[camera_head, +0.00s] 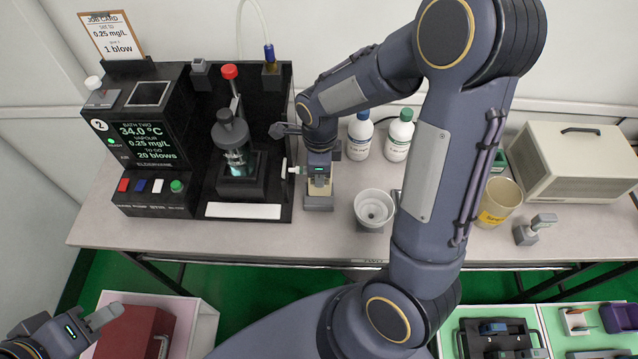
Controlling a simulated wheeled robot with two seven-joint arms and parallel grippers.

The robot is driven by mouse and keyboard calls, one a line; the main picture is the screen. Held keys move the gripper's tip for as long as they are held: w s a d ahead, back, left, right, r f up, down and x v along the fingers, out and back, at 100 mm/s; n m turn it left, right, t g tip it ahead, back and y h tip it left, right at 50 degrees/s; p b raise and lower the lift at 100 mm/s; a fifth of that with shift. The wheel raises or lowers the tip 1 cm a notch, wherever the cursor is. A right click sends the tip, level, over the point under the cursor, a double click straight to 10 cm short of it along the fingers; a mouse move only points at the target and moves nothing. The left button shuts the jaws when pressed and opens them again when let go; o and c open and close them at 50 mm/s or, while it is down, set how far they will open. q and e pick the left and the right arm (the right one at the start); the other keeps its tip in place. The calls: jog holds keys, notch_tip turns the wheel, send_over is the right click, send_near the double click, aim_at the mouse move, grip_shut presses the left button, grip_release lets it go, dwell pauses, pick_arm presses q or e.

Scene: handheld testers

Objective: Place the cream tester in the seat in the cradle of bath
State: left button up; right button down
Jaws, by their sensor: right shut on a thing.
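My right gripper (319,176) reaches down beside the right side of the black bath machine (150,150), labelled bath two. It is shut on the cream tester (319,188), of which only a small cream part shows below the fingers. A grey block (319,204), seemingly the cradle, is directly below it on the table. I cannot tell whether the tester is down in the seat. A white nozzle (291,170) sticks out of the bath toward the gripper. My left gripper (92,319) is at the bottom left, away from the table; its opening is unclear.
Behind my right arm stand a blue-capped bottle (360,138) and a green-capped bottle (399,138). A white cup (374,209) is right of the cradle. Further right are a yellowish tub (499,200), a small grey device (535,229) and a beige case (570,165).

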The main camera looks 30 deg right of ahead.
aim_at(326, 191)
jog(key=shift+w+d+f, duration=0.15)
jog(key=shift+w+f, duration=0.15)
jog(key=shift+f, duration=0.15)
jog(key=f+b, duration=0.3)
jog(key=shift+w+d+f, duration=0.1)
jog(key=shift+w+f, duration=0.2)
jog(key=shift+f, duration=0.05)
jog(key=shift+s+r, duration=0.1)
jog(key=shift+r, duration=0.05)
jog(key=shift+f, duration=0.3)
jog(key=c, duration=1.2)
grip_release()
jog(key=shift+r, duration=0.1)
jog(key=shift+o, duration=0.2)
